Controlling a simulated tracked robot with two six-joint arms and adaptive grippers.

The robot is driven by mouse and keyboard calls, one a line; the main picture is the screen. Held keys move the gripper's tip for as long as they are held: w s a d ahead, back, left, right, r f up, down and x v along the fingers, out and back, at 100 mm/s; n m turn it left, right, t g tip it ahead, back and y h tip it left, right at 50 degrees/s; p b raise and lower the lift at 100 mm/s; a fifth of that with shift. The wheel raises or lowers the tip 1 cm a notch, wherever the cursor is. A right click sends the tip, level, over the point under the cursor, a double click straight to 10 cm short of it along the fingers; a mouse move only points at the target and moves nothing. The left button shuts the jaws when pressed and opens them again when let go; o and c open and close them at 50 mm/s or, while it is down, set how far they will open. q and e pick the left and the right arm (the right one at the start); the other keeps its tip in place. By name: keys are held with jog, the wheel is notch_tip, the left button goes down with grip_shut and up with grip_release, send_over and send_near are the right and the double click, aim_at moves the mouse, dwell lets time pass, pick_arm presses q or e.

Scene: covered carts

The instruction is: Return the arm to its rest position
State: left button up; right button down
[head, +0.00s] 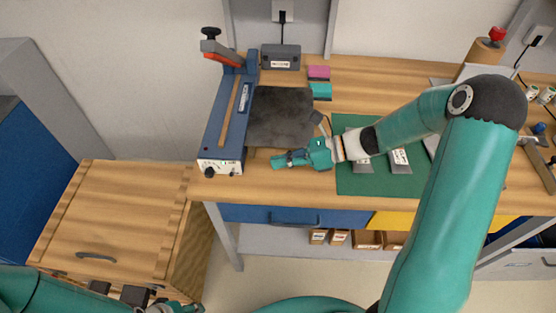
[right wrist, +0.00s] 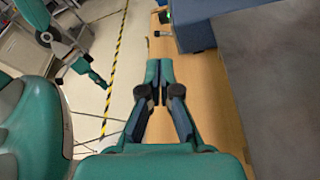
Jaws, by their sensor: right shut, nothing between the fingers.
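My right arm reaches in from the right over the workbench. My right gripper (head: 280,160) is shut and empty at the bench's front part, by the near edge of a dark grey slab (head: 280,112). In the right wrist view its fingers (right wrist: 158,68) meet with nothing between them. My left arm lies along the bottom left corner. My left gripper (head: 180,308) is partly cut off by the lower picture edge, and its finger state is unclear.
A blue sealer-like device (head: 209,140) stands just left of my right gripper. A green mat (head: 365,178) with metal-looking pieces lies under my right forearm. A wooden covered cart (head: 115,215) stands at the left. A drawer front (head: 290,216) is below the bench top.

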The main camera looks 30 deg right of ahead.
jog(key=shift+a, duration=0.1)
jog(key=shift+a+g, duration=0.3)
jog(key=shift+a, duration=0.1)
jog(key=shift+n+g+y, duration=0.6)
jog(key=shift+g, duration=0.3)
jog(key=a, duration=0.1)
jog(key=s+a+f, duration=0.1)
jog(key=a, duration=0.3)
jog(key=shift+s+a+f, duration=0.2)
jog(key=shift+a+f, duration=0.05)
jog(key=shift+f, duration=0.05)
jog(key=s+a+f+n+g+h, duration=0.2)
jog(key=s+a+f+n+g, duration=0.2)
jog(key=s+f, duration=0.35)
jog(key=s+a+f+n+g+h, duration=0.2)
jog(key=s+a+f+n+g, duration=0.25)
jog(key=s+f, duration=0.35)
jog(key=s+d+f+n+h, duration=0.3)
jog(key=s+f+n+h, duration=0.2)
jog(key=s+n, duration=0.15)
jog(key=w+d+f+n+t+h, duration=0.1)
jog(key=w+f+n+t, duration=0.1)
jog(key=w+n+t, duration=0.3)
jog(key=w+n, duration=0.2)
jog(key=n, duration=0.1)
jog(key=shift+f+n, duration=0.3)
jog(key=shift+f, duration=0.1)
